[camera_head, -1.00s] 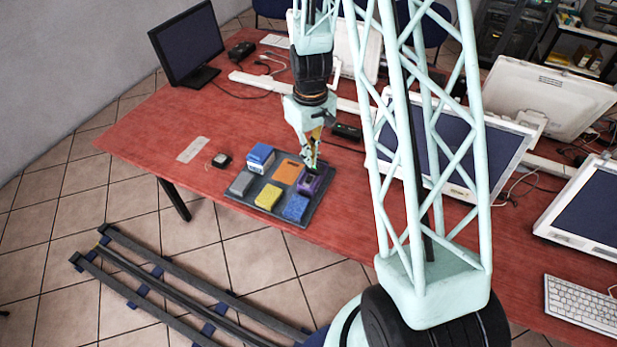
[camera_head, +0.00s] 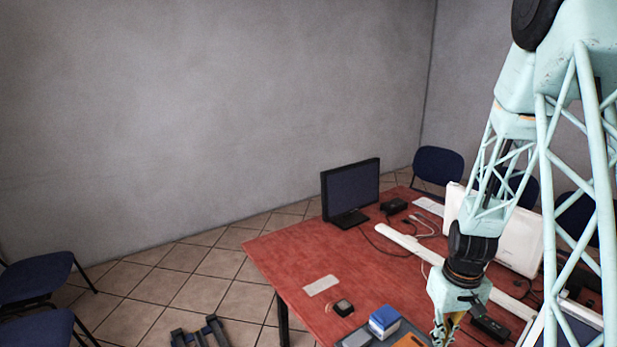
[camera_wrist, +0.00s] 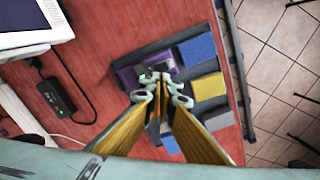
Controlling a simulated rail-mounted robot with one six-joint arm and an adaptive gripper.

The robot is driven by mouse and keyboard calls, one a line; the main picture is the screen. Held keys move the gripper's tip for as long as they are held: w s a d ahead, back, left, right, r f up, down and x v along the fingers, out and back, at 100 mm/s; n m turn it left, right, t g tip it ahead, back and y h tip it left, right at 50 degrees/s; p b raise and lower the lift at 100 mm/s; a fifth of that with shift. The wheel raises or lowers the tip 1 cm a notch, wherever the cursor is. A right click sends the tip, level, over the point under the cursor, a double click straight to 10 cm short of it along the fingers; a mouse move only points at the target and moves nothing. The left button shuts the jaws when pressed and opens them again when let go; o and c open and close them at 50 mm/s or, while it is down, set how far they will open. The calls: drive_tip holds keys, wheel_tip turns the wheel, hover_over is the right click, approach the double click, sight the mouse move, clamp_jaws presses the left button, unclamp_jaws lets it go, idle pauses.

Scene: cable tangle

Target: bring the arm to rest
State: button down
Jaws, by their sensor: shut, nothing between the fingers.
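My gripper (camera_wrist: 162,86) is shut and empty in the wrist view. Its fingertips are over the dark tray (camera_wrist: 178,42), beside the purple block (camera_wrist: 128,78). I cannot tell whether they touch the block. In the head view, my arm comes down from the upper right, and the fingers are partly cut off at the bottom edge. The tray also shows there at the bottom edge (camera_head: 388,341), with a blue and white block (camera_head: 384,320) and part of an orange piece.
The red table (camera_head: 290,262) bears a black monitor (camera_head: 350,190), a white card (camera_head: 321,285) and a small dark device (camera_head: 343,307). A black adapter (camera_wrist: 56,94) with a cable lies left of the tray in the wrist view. Blue chairs (camera_head: 438,166) stand behind the table.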

drive_tip(key=s+a+r+t+b, duration=0.1)
drive_tip(key=s+a+r, duration=0.2)
drive_tip(key=r, duration=0.5)
drive_tip(key=s+a+r, duration=0.3)
drive_tip(key=r, duration=0.6)
drive_tip(key=s+a+r+t+b, duration=0.1)
drive_tip(key=s+a+r, duration=0.2)
drive_tip(key=r, duration=0.5)
drive_tip(key=s+a+r, duration=0.2)
drive_tip(key=s+r, duration=0.2)
drive_tip(key=s, duration=0.3)
drive_tip(key=s+a+r+t, duration=0.1)
drive_tip(key=s+a+r, duration=0.1)
drive_tip(key=s+r, duration=0.2)
drive_tip(key=s+a+r+t+b, duration=0.1)
drive_tip(key=s+a+r, duration=0.2)
drive_tip(key=s, duration=0.7)
drive_tip(key=shift+s+r+m, duration=0.3)
drive_tip(key=shift+r, duration=0.15)
drive_tip(key=shift+a, duration=0.1)
drive_tip(key=shift+w, duration=0.1)
